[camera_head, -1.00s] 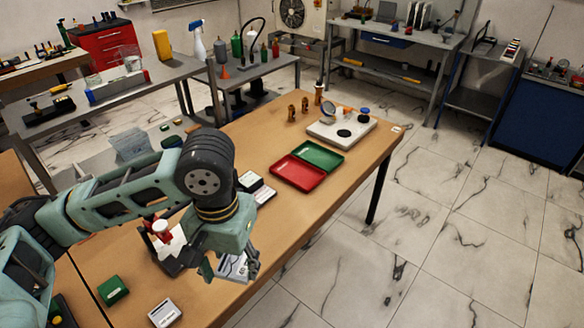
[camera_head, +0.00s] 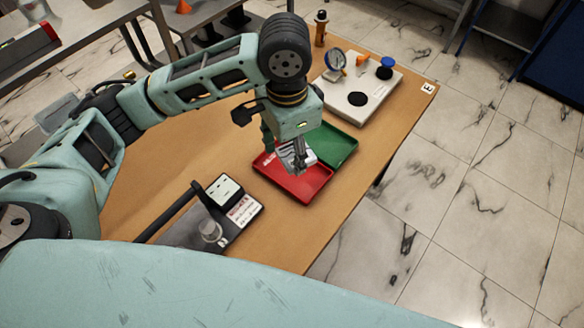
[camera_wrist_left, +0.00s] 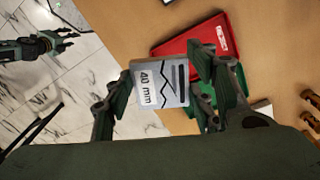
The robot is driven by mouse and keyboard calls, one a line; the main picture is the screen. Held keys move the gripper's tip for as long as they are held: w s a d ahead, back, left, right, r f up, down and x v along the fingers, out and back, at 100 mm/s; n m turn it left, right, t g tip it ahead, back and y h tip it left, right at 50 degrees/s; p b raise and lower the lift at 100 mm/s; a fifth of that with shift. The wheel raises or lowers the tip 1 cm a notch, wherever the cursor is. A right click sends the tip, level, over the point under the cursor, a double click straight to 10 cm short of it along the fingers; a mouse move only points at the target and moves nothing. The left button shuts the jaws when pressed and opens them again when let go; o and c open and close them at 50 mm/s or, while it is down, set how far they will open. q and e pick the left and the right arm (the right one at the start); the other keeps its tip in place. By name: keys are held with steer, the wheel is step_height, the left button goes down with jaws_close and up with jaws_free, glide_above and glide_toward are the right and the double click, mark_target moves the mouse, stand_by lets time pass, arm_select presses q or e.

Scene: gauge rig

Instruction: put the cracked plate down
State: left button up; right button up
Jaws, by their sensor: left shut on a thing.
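My left gripper (camera_head: 297,160) is shut on the cracked plate (camera_head: 304,158), holding it over the red tray (camera_head: 308,187) near the green tray (camera_head: 341,146). In the left wrist view the cracked plate (camera_wrist_left: 152,88) is a pale grey slab marked "40 mm" with a jagged dark line, between the fingers of the left gripper (camera_wrist_left: 157,95). The red tray (camera_wrist_left: 178,46) lies below and beyond it, with a red-and-white label inside. The green tray (camera_wrist_left: 235,95) is partly hidden by a finger. My right gripper (camera_wrist_left: 62,40) is empty, fingers spread, over the floor.
A pale gauge stand (camera_head: 343,98) with a dial and blue knob stands beyond the trays. A dark device (camera_head: 195,230) and a small white panel (camera_head: 240,208) are on the wooden table nearer me. The table's right edge lies close beside the trays.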

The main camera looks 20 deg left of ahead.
arm_select(q)
steer(key=w+d+f+m+b, duration=0.4)
steer(key=d+f+m, duration=0.5)
steer(key=m, duration=0.5)
steer(key=w+a+f, duration=0.1)
steer(key=a+f, duration=0.1)
steer(key=a, duration=0.1)
steer(key=w+a+f, duration=0.2)
steer(key=a, duration=0.1)
steer(key=w+a+f, duration=0.1)
steer(key=a+f, duration=0.1)
steer(key=a, duration=0.2)
steer(key=shift+w+f+p, duration=0.15)
steer(key=shift+f+p, duration=0.2)
steer(key=shift+p, duration=0.05)
step_height(320, 180, down, 3)
steer(key=shift+f, duration=0.45)
arm_select(e)
steer(key=s+f, duration=0.1)
steer(key=f, duration=0.1)
steer(key=s+d+f, duration=0.1)
steer(key=shift+s+f, duration=0.35)
arm_select(q)
steer(key=shift+f, duration=0.15)
